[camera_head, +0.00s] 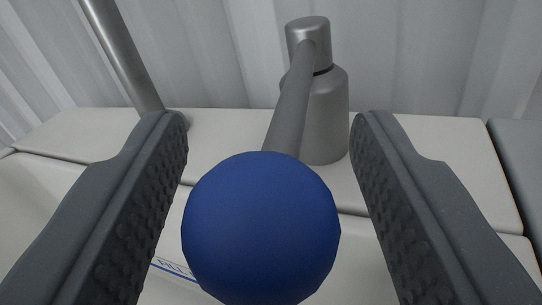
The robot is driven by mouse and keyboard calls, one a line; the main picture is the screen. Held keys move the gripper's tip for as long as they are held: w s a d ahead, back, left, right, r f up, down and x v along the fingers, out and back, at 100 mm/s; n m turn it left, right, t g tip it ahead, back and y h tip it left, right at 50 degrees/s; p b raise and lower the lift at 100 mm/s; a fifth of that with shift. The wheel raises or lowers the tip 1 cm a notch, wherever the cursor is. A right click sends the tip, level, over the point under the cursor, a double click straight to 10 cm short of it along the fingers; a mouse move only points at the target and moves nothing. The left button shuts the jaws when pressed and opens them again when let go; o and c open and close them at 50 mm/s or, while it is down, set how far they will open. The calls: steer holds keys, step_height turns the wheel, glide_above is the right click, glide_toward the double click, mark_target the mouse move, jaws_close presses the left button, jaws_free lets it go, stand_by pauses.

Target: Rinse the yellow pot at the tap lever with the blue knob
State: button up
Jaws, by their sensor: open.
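The blue knob (261,230) is large in the lower middle of the view. It sits on the near end of the grey tap lever (287,112), which runs back to the metal tap body (328,115). My gripper (268,140) is open, with one dark, studded finger on each side of the knob. A gap shows between each finger and the knob. I do not see the yellow pot in this view.
A metal pipe (125,55) rises at the upper left. A pale ledge (235,135) carries the tap. A corrugated light wall (430,55) stands behind. Blue lettering, partly hidden, shows below the ledge. A darker grey surface (519,150) lies at the right edge.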

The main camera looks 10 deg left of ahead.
steer(key=s, duration=0.6)
steer(key=shift+s+d+p, duration=0.15)
steer(key=shift+d+p, duration=0.1)
steer(key=shift+p, duration=0.15)
